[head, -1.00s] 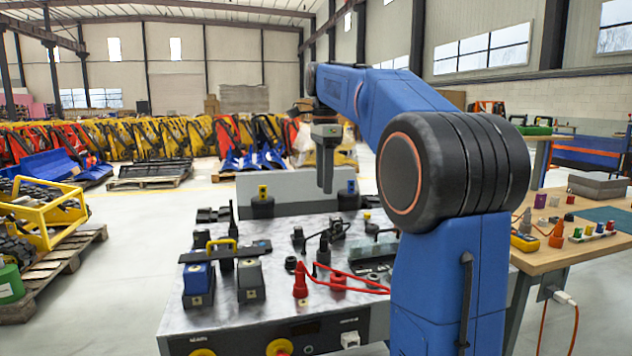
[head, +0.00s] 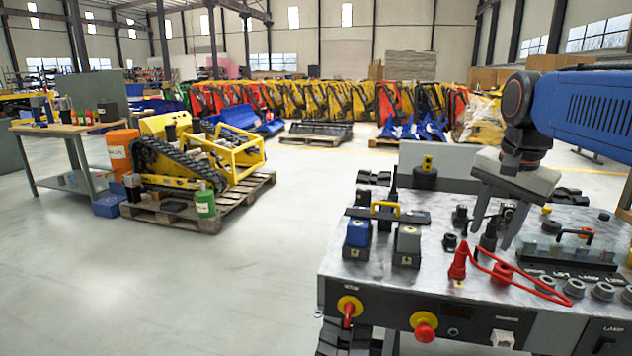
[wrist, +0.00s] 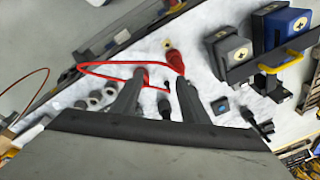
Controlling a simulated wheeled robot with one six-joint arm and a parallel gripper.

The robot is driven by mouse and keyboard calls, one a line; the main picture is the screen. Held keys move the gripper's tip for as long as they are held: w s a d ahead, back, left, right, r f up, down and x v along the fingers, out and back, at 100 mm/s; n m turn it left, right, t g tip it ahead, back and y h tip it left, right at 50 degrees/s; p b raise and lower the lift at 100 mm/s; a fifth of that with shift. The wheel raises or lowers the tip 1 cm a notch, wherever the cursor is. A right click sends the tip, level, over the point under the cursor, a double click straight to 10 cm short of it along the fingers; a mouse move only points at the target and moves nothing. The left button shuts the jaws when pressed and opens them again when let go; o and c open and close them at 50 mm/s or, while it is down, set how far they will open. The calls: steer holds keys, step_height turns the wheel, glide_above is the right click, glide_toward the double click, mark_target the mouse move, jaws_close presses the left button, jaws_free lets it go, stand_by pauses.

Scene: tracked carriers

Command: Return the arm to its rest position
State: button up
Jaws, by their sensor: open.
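My blue arm (head: 590,105) reaches in from the right in the head view. Whether the fingertips touch anything on the bench cannot be told.
Near the gripper stand a red plug (head: 458,262) with a red cable, a clear-lidded box (head: 560,248), and blue (head: 357,235) and grey (head: 407,242) blocks. A grey panel (head: 440,160) rises behind. A tracked carrier (head: 180,160) sits on a pallet at left; open floor lies between.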

steer(key=s+a+f+n+t, duration=0.1)
steer(key=s+a+f+n, duration=0.1)
steer(key=s+f+n, duration=0.3)
steer(key=s+a+f+n+t, duration=0.1)
steer(key=s+a+f+n, duration=0.2)
steer(key=s+f, duration=0.7)
step_height(320, 180, down, 4)
steer(key=n, duration=0.2)
steer(key=shift+s+a+r+n, duration=0.15)
steer(key=shift+s+a+n, duration=0.15)
steer(key=shift+n, duration=0.1)
